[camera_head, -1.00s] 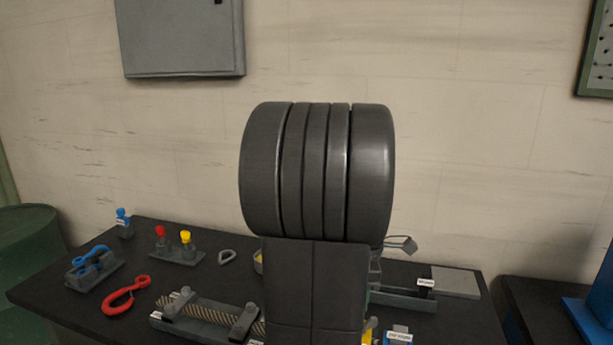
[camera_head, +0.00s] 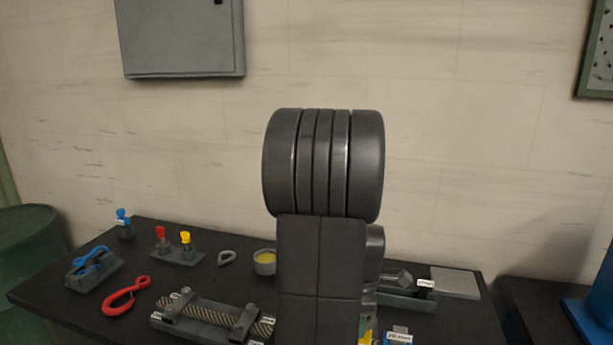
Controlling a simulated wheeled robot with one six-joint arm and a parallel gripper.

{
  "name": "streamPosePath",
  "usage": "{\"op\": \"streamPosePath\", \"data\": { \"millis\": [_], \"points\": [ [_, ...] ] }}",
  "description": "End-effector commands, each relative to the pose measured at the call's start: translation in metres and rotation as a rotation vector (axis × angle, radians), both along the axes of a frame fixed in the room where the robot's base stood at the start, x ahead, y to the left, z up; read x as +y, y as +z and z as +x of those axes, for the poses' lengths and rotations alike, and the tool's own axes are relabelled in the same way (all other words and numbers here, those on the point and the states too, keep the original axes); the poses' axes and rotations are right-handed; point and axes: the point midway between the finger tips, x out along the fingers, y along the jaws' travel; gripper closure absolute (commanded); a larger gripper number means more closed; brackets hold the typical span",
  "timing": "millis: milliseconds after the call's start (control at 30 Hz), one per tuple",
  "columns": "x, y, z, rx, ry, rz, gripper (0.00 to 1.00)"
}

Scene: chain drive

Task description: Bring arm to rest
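My arm stands in front of the camera in the middle of the view, its large dark ribbed joint and the link below it covering the centre of the black table (camera_head: 75,292). My gripper is not visible; the arm hides it or it is outside the view. I cannot tell whether it holds anything.
On the table are a red hook (camera_head: 125,296), a blue hook in a grey holder (camera_head: 92,263), a red-topped peg (camera_head: 160,238), a yellow-topped peg (camera_head: 186,243), a rope in a clamp fixture (camera_head: 212,313), a cup with yellow contents (camera_head: 264,262) and a grey plate (camera_head: 456,283).

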Motion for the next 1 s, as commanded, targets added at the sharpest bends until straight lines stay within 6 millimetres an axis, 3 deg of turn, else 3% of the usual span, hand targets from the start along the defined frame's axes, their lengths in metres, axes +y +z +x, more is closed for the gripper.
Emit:
{"op": "streamPosePath", "data": {
  "millis": [700,1000],
  "points": [
    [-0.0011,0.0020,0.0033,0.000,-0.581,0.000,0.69],
    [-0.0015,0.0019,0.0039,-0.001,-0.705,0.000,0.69]
  ]
}}
